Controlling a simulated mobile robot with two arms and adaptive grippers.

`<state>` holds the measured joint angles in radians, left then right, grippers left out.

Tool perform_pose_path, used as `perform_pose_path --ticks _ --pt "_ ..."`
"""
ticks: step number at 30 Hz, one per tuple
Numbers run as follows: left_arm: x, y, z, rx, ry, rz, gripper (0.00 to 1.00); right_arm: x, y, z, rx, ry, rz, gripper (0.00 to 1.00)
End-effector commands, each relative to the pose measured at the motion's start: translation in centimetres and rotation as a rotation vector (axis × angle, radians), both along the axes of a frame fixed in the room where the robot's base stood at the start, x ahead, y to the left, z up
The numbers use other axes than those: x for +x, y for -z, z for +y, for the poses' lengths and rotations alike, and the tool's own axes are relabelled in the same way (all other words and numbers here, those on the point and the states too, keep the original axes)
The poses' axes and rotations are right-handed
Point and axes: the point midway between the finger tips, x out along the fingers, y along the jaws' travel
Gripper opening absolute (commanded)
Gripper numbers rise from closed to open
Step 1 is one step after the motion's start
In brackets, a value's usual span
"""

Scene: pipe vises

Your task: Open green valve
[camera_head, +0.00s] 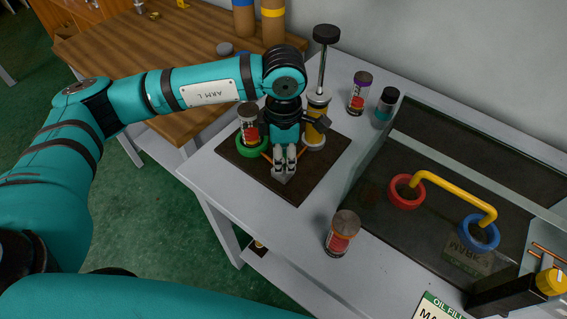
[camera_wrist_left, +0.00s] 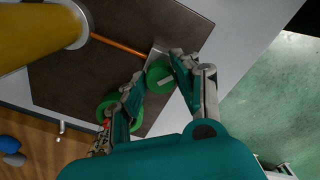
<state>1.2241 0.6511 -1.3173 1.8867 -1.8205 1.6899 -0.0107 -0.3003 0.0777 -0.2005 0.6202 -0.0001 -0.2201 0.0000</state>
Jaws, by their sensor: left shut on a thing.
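The green valve (camera_wrist_left: 159,77) is a round green knob with a pale bar across its face, at the edge of the dark square board. My left gripper (camera_head: 284,168) is over the board in the head view and hides the valve there. In the left wrist view, the left gripper (camera_wrist_left: 158,82) has a finger on each side of the knob and is shut on it. A copper pipe (camera_wrist_left: 120,45) runs between a yellow cylinder (camera_wrist_left: 35,35) and the valve. My right gripper is in neither view.
A green ring (camera_head: 248,151) with a small can (camera_head: 248,124) stands left of the gripper. The yellow pump (camera_head: 314,135) with a tall black-topped rod is close on the right. A can (camera_head: 341,234) stands at the table front.

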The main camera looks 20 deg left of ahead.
Motion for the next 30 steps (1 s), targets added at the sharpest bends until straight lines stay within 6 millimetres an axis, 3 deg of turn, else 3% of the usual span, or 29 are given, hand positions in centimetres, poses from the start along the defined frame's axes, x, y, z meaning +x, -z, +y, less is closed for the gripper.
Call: perform_pose_path --ticks 3,12,30 --pt "0.1 0.4 0.0 -0.001 -0.109 -0.004 0.00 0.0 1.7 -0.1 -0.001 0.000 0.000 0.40" --pt "0.1 0.2 0.0 0.000 -0.345 -0.003 0.00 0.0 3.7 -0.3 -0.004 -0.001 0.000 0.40" --pt "0.2 -0.1 0.1 0.000 -0.521 -0.004 0.00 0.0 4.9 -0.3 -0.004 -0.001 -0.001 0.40"
